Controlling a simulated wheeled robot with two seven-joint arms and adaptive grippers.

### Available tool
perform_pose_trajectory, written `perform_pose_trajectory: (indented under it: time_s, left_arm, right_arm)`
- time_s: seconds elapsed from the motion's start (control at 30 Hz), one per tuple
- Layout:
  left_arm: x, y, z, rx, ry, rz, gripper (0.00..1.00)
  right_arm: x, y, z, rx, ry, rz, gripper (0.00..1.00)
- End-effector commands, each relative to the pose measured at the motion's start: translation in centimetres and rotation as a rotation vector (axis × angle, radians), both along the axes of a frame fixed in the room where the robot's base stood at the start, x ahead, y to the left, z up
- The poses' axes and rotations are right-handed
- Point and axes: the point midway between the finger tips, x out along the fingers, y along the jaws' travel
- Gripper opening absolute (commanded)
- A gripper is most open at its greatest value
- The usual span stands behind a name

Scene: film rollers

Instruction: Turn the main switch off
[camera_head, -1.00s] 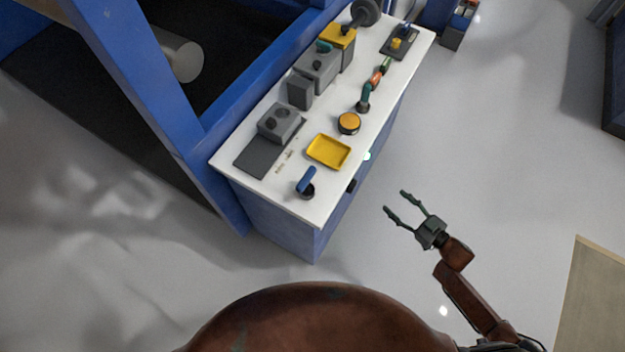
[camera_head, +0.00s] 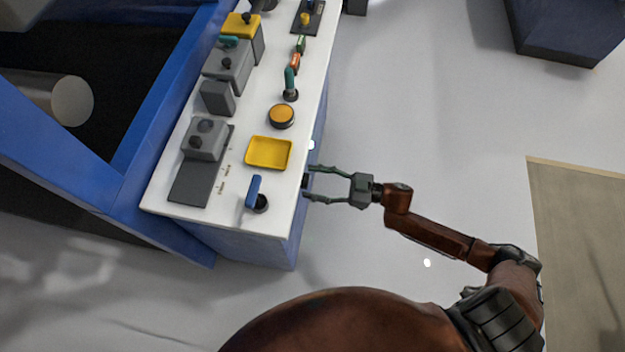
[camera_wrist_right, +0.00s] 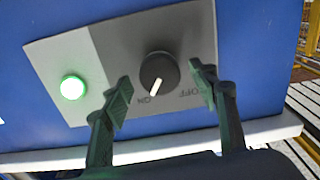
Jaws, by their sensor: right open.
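The main switch is a black round knob (camera_wrist_right: 158,75) with a white pointer line, on a grey panel (camera_wrist_right: 185,32) on the blue cabinet's side. ON and OFF are printed beside it, and the white line points toward ON. A round lamp (camera_wrist_right: 73,87) on the same panel glows green. My right gripper (camera_head: 306,183) is open at the cabinet's side. In the right wrist view its two fingers (camera_wrist_right: 160,80) stand on either side of the knob, apart from it. My left gripper is out of view.
The cabinet's white top (camera_head: 228,203) carries a blue-handled lever (camera_head: 254,190), a yellow tray (camera_head: 268,152), an orange button (camera_head: 281,115) and several grey boxes. A blue frame stands left of it. The floor right of the cabinet is open.

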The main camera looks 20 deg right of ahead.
Motion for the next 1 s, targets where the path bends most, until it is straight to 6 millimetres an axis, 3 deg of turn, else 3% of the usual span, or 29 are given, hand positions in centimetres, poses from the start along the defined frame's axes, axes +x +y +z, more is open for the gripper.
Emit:
perform_pose_trajectory:
  time_s: [0.3,0.9,1.0]
  left_arm:
    - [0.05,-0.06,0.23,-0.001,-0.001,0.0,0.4]
    - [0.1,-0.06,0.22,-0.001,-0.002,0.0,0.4]
    - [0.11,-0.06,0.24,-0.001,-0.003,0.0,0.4]
  right_arm:
    - [0.09,0.16,0.01,0.0,0.0,0.0,0.53]
    - [0.08,0.12,-0.03,-0.001,0.001,-0.001,0.12]
    - [0.08,0.12,-0.02,-0.002,-0.002,-0.001,0.12]
